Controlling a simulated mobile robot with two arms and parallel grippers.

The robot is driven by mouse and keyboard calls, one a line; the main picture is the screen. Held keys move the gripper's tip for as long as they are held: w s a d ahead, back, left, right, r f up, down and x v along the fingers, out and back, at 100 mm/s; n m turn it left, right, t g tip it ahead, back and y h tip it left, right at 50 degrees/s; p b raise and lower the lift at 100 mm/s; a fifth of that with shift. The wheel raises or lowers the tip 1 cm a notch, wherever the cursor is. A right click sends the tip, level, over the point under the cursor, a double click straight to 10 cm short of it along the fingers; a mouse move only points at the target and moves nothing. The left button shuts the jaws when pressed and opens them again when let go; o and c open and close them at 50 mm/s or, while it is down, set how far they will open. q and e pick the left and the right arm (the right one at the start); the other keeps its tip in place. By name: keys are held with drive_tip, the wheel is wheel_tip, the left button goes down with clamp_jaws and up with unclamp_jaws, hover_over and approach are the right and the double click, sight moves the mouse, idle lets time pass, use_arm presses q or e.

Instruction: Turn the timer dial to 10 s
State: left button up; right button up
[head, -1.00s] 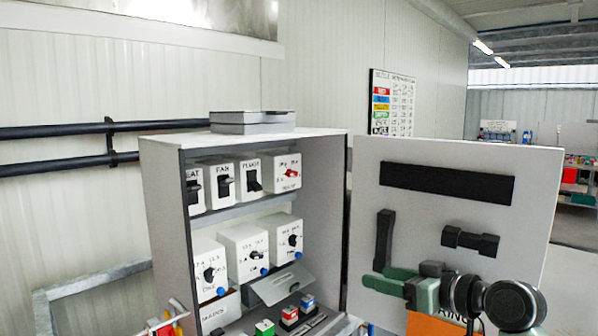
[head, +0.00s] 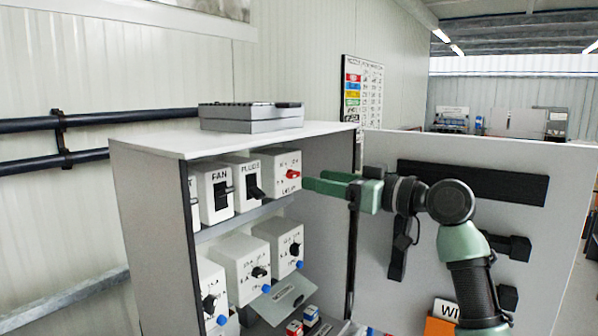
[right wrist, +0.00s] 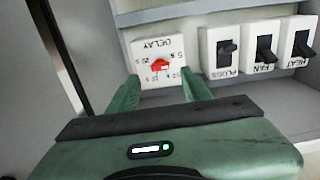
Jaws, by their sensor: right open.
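The timer dial is a red knob (head: 292,174) on the front of a white box (head: 273,164) at the right end of the cabinet's top shelf. In the right wrist view the box, marked DELAY (right wrist: 174,45), appears upside down with the red knob (right wrist: 160,64) at its middle. The small time marks around it are hard to read, and I cannot tell which one the knob points to. My right gripper (head: 312,182) is open and empty, just in front of the box. In the right wrist view its fingers (right wrist: 160,88) lie either side below the knob, apart from it.
White switch boxes for PLUGS (right wrist: 226,50), FAN (right wrist: 264,48) and HEAT (right wrist: 300,40) stand beside the dial box. Three boxes with black knobs (head: 259,271) fill the lower shelf. The open cabinet door (head: 420,150) stands behind my right arm. A grey case (head: 250,116) lies on top.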

sight(297, 175)
drive_tip(key=p+x, duration=0.1)
drive_tip(key=x, duration=0.3)
drive_tip(key=shift+w+a+r+p, duration=0.1)
drive_tip(key=shift+a+p, duration=0.15)
drive_tip(key=shift+p, duration=0.15)
drive_tip(key=shift+w+a, duration=0.2)
drive_tip(key=shift+a, duration=0.05)
use_arm(q)
drive_tip(key=r, duration=0.2)
drive_tip(key=shift+s+d+r, duration=0.25)
drive_tip(key=shift+r, duration=0.05)
use_arm(e)
drive_tip(key=shift+s+d, duration=0.1)
clamp_jaws()
use_arm(q)
drive_tip(key=shift+w, duration=0.1)
